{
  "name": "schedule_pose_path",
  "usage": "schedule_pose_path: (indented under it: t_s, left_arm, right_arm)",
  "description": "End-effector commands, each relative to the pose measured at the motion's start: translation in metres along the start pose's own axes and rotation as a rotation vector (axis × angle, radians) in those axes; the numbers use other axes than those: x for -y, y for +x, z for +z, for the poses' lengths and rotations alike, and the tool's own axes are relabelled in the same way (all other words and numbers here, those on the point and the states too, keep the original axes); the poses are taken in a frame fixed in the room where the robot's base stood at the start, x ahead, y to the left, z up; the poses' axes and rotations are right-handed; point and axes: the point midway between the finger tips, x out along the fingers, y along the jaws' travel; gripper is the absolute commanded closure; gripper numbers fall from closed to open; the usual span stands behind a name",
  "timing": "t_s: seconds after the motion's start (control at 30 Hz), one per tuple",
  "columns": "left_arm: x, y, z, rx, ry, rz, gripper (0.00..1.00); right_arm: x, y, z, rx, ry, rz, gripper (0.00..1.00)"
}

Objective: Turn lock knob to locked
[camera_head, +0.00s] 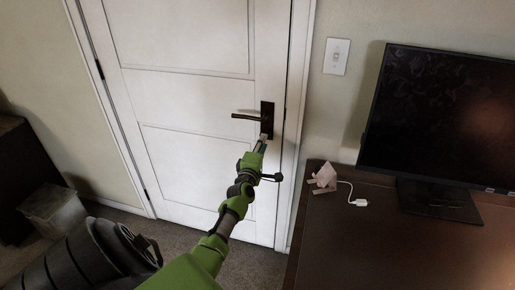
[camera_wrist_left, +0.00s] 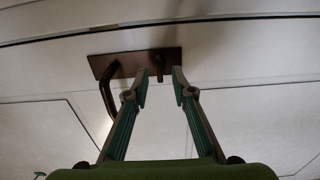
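The white door (camera_head: 185,100) carries a dark lock plate (camera_head: 267,108) with a lever handle (camera_head: 245,116) pointing left. In the left wrist view, the brown plate (camera_wrist_left: 105,68) shows with the handle (camera_wrist_left: 106,102) on the left and the small lock knob (camera_wrist_left: 159,72) near its middle-right. My left gripper (camera_head: 263,140) is at the lower end of the plate. In the wrist view, its two fingertips (camera_wrist_left: 161,85) are apart, with the knob showing in the gap between them. I cannot tell whether they touch it. The knob is not clear in the head view. My right gripper is not in view.
A dark desk (camera_head: 370,245) stands at the right with a monitor (camera_head: 440,115), a small pinkish object (camera_head: 325,178) and a white cable plug (camera_head: 360,202). A light switch (camera_head: 337,56) is on the wall. A bin (camera_head: 55,210) stands at the left.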

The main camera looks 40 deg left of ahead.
Motion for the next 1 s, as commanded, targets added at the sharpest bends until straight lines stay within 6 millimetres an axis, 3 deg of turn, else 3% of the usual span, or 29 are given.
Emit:
schedule_pose_path:
  t_s: [0.2,0.4,0.6,1.0]
  left_arm:
    - [0.001,-0.042,0.0,-0.001,0.001,-0.001,0.76]
    - [0.001,-0.07,-0.001,-0.001,0.003,-0.001,0.76]
    - [0.0,-0.08,-0.001,-0.001,0.003,-0.001,0.76]
    - [0.0,-0.079,-0.001,-0.001,0.003,0.0,0.76]
  right_arm:
    - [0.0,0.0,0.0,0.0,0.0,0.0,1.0]
    - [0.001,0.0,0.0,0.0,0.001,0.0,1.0]
    - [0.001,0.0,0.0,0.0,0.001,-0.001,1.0]
    - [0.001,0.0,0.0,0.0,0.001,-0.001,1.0]
